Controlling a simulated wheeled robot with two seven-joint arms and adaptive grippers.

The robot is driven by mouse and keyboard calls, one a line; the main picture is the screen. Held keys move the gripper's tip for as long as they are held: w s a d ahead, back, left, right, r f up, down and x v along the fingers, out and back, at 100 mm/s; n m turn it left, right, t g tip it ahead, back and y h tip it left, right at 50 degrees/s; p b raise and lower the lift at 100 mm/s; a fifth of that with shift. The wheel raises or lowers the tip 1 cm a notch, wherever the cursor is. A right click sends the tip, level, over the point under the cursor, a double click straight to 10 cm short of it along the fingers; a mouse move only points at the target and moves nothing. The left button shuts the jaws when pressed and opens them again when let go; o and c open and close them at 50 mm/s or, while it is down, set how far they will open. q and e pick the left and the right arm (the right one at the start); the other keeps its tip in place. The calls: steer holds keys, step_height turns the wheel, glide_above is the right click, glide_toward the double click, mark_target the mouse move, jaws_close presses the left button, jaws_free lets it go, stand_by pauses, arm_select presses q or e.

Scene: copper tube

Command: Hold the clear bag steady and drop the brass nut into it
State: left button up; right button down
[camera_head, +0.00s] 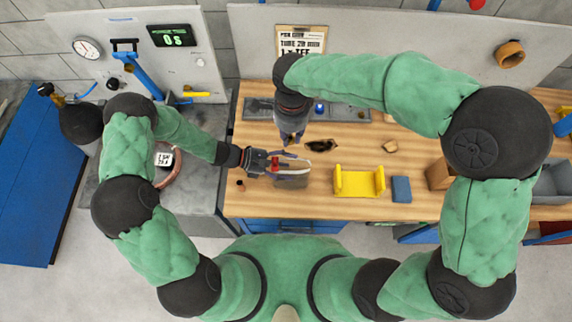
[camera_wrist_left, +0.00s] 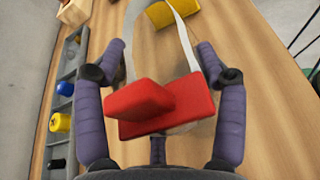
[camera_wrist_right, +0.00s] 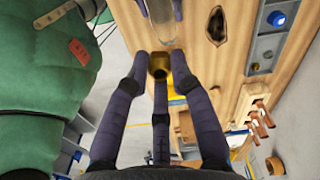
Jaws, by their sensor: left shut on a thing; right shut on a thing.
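The clear bag (camera_head: 292,181) is upright over the wooden bench, with a red clip (camera_wrist_left: 150,108) at its near side. My left gripper (camera_head: 277,163) is shut on the bag; its fingers stand either side of the red clip in the left wrist view. The bag's pale rim (camera_wrist_left: 184,38) shows beyond the clip. My right gripper (camera_head: 291,143) points down just behind the bag, fingers shut on the brass nut (camera_wrist_right: 158,64). In the right wrist view, the nut sits at the fingertips, close to the clear bag (camera_wrist_right: 164,28); I cannot tell their exact gap.
A yellow cradle (camera_head: 360,184) and a blue block (camera_head: 401,189) stand to the right of the bag. A dark patch (camera_head: 321,145) marks the bench behind it. A grey tray (camera_head: 345,112) lies at the back. A small brown piece (camera_head: 240,186) sits near the bench's left edge.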

step_height(320, 180, down, 13)
stand_by(1.7)
steer(key=shift+r, duration=0.1)
steer(key=c, duration=1)
jaws_free()
steer(key=shift+r, duration=0.1)
step_height(320, 180, up, 12)
steer(key=shift+f, duration=0.1)
arm_select(q)
steer(key=o, duration=1.2)
